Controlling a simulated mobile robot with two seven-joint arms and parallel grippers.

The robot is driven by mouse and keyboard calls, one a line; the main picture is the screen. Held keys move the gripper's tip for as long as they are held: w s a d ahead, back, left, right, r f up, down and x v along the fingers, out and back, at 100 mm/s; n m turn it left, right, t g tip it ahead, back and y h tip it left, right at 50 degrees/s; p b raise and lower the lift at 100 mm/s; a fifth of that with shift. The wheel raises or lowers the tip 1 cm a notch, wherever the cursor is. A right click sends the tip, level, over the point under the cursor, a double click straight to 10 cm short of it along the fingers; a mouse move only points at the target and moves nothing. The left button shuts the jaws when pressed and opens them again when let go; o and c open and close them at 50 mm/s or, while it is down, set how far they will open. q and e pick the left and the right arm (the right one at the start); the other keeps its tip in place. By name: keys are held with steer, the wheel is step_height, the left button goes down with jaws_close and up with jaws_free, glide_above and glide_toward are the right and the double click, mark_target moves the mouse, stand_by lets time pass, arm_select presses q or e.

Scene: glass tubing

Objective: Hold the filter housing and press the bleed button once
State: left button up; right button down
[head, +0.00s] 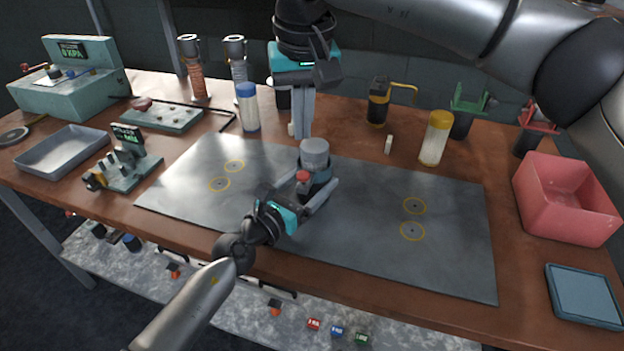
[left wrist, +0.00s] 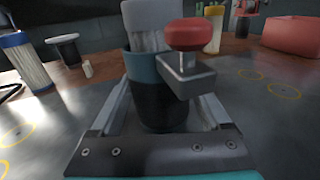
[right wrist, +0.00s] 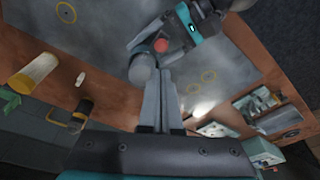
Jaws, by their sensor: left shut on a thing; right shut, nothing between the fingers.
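The filter housing (head: 315,180) stands upright on the grey mat, with a dark body, a teal band and a grey top. Its red bleed button (head: 303,176) sits on a side bracket facing my left wrist; it shows large in the left wrist view (left wrist: 188,35). My left gripper (head: 318,188) is shut around the housing's body, one finger on each side. My right gripper (head: 303,136) points down, shut and empty, just behind and left of the grey top. In the right wrist view its fingertips (right wrist: 160,78) appear close to that top (right wrist: 142,68); contact cannot be told.
The mat (head: 380,240) is otherwise clear, with yellow-ringed holes. A blue-capped jar (head: 249,110) and a yellow-capped jar (head: 435,140) stand behind it. A red bin (head: 565,200) is at the right, a grey tray (head: 62,152) and a small fixture (head: 130,165) at the left.

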mark_target(303, 172)
steer(key=shift+s+x, duration=0.2)
steer(key=shift+x, duration=0.65)
steer(key=shift+s+x, duration=0.15)
steer(key=shift+x, duration=0.75)
steer(key=shift+s+x, duration=0.2)
steer(key=shift+x, duration=0.65)
steer(key=shift+d+f, duration=0.1)
steer(key=shift+f, duration=0.15)
steer(key=shift+x, duration=0.95)
steer(key=shift+s+r, duration=0.1)
steer(key=shift+s, duration=0.1)
steer(key=shift+r, duration=0.7)
steer(key=shift+w+v, duration=0.2)
steer(key=shift+v, duration=0.8)
steer(key=shift+w+v, duration=0.2)
steer(key=shift+v, duration=0.75)
steer(key=shift+w+v, duration=0.2)
steer(key=shift+v, duration=0.8)
steer(key=shift+r, duration=0.25)
